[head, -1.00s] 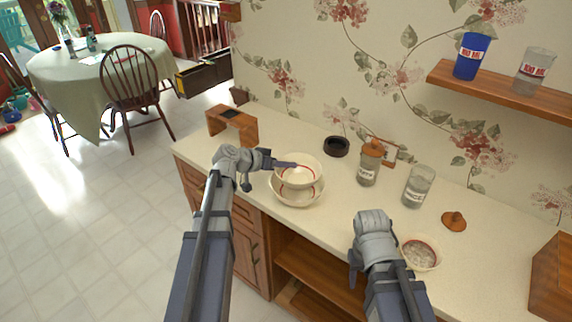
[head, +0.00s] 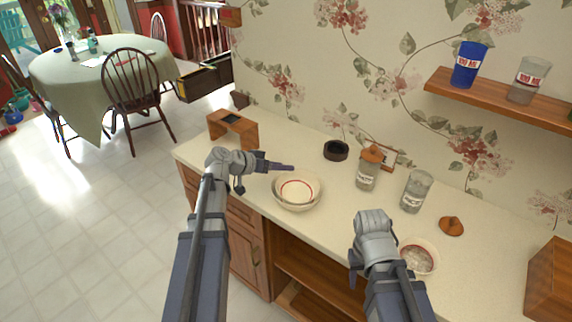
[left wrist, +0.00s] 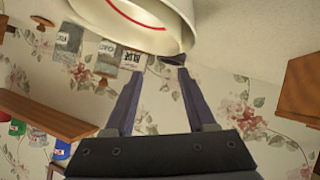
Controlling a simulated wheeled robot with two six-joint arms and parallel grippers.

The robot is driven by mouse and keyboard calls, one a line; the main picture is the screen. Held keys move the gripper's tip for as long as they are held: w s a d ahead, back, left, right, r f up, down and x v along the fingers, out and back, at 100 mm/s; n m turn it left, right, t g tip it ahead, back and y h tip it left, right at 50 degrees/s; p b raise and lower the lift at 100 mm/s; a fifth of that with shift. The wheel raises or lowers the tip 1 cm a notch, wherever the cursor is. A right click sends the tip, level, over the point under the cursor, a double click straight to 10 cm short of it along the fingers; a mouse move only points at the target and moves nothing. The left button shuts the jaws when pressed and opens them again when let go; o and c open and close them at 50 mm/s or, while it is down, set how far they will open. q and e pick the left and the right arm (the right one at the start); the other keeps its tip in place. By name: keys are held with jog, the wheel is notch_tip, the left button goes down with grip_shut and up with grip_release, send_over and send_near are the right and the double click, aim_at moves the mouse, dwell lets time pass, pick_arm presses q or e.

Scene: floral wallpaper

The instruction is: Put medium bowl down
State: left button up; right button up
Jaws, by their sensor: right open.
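The medium bowl (head: 296,188), cream with a red ring, sits nested inside a larger cream bowl (head: 297,207) on the counter. My left gripper (head: 289,168) is just behind and above the bowls' rims in the head view. In the left wrist view its two fingers (left wrist: 160,72) are spread with nothing between them, and a white bowl with a red stripe (left wrist: 148,28) fills the top, beyond the fingertips. My right gripper (head: 355,270) is low at the counter's front edge, left of a small bowl (head: 433,262); its fingertips are mostly hidden.
The counter (head: 320,226) also holds a wooden stand (head: 244,124), a dark round dish (head: 336,150), a lidded jar (head: 367,176), an open glass jar (head: 415,192), a lid (head: 452,226) and a wooden box (head: 551,282). A shelf (head: 500,98) with cups hangs on the wall.

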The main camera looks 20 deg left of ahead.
pick_arm(q)
jog(key=p+v, duration=0.3)
jog(key=v, duration=0.6)
jog(key=shift+s+p, duration=0.2)
jog(key=shift+p, duration=0.2)
jog(key=shift+a+r, duration=0.1)
jog(key=shift+a, duration=0.1)
